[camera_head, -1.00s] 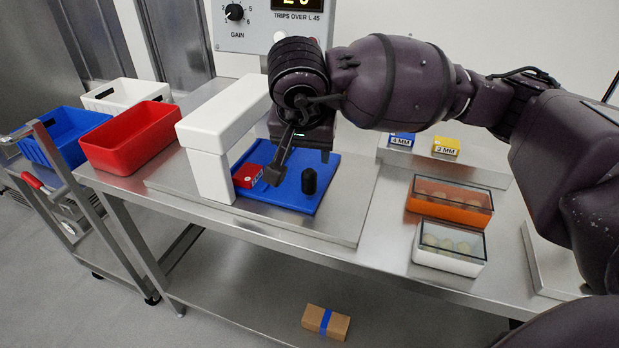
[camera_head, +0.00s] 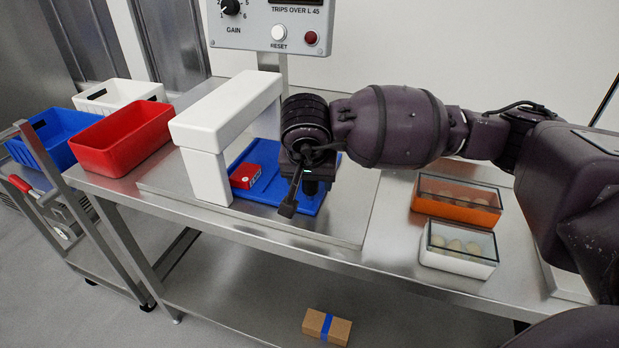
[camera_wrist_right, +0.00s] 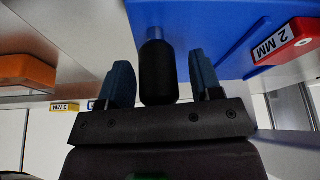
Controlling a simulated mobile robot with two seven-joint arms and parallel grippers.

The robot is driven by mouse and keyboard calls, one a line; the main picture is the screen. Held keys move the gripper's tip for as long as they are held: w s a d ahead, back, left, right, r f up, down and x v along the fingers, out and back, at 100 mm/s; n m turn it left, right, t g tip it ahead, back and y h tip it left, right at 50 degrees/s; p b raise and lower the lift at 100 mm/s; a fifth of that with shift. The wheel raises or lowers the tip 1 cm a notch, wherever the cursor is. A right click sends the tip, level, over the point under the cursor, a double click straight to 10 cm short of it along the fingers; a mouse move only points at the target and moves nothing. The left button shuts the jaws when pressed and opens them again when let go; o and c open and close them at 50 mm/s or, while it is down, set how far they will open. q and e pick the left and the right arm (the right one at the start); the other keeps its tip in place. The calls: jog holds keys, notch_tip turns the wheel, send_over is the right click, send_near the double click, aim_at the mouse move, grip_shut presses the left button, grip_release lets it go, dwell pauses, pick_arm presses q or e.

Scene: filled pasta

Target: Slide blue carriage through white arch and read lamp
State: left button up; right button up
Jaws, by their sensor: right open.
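The blue carriage (camera_head: 238,198) is a flat blue plate on the steel table, mostly right of the white arch (camera_head: 217,125). A red block (camera_head: 245,176) marked 2 MM in the wrist view (camera_wrist_right: 292,40) sits on its left part. My right gripper (camera_head: 303,196) is low over the carriage. In the wrist view its open fingers (camera_wrist_right: 162,82) stand either side of the carriage's black knob (camera_wrist_right: 158,62), with gaps at both sides. The arm hides the knob in the head view. My left gripper is not seen.
Red (camera_head: 125,138), blue (camera_head: 60,133) and white (camera_head: 113,95) bins stand left of the arch. An orange box (camera_head: 455,200) and a white box (camera_head: 458,250), both with clear lids, stand at the right. A brown parcel (camera_head: 312,324) lies on the lower shelf.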

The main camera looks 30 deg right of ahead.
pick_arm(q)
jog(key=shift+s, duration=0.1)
pick_arm(e)
grip_shut()
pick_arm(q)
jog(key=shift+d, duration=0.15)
